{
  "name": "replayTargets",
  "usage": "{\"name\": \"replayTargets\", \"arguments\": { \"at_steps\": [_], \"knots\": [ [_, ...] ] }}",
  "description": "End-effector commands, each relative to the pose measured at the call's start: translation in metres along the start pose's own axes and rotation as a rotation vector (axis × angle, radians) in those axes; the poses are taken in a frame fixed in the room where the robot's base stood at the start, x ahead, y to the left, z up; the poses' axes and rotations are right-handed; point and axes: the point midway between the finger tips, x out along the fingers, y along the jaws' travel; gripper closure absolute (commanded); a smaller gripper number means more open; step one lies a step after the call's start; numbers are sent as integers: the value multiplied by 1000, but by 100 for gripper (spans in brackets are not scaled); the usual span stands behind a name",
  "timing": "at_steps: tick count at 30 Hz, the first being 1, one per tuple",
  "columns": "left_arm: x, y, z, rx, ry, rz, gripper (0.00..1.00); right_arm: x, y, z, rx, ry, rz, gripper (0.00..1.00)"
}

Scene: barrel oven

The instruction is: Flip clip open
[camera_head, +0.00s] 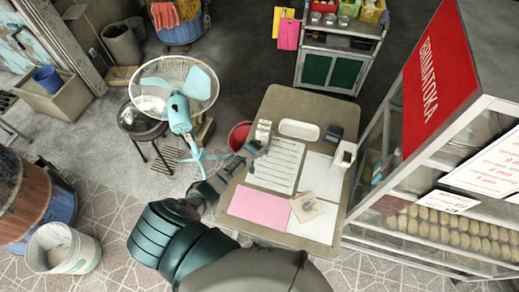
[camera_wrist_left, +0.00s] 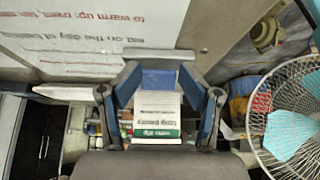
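I cannot make out the clip for certain. In the wrist view, a flat grey bar (camera_wrist_left: 158,54) lies just beyond my left fingertips, and I cannot tell whether it is the clip. My left gripper (camera_wrist_left: 158,78) has its blue fingers spread apart there. A small box-like item with white, blue and green parts (camera_wrist_left: 155,105) shows between the fingers, with no clear contact. In the head view, my left gripper (camera_head: 252,149) is over the table's left edge, beside a printed sheet (camera_head: 276,166) and a small whitish object (camera_head: 263,131). My right gripper is not in view.
The brown table (camera_head: 298,104) also holds a pink sheet (camera_head: 260,205), a white tray (camera_head: 299,130) and a dark device (camera_head: 334,134). A turquoise fan (camera_head: 180,110) stands to the left, and a red bucket (camera_head: 237,136) beside the table. A glass display case (camera_head: 430,220) stands close on the right.

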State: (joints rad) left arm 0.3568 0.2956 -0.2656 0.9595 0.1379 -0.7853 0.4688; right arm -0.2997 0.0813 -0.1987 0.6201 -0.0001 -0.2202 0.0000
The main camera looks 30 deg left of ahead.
Motion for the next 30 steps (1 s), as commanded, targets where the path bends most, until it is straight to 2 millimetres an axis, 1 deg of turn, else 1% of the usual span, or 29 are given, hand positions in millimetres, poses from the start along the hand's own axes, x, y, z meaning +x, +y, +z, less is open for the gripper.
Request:
{"name": "replayTargets", "arguments": {
  "at_steps": [10, 14, 17, 27, 30],
  "knots": [
    [-4, 2, -5, -1, 11, 3, 33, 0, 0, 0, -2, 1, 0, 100],
    [-12, 2, -5, -1, 13, 4, 33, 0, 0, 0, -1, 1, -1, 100],
    [-24, 2, -6, 0, 14, 4, 33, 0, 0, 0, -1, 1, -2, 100],
    [-87, 1, -5, 0, 9, 4, 33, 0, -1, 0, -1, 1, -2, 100],
    [-102, 0, -4, -1, 6, 4, 33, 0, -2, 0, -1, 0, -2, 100]
  ]
}}
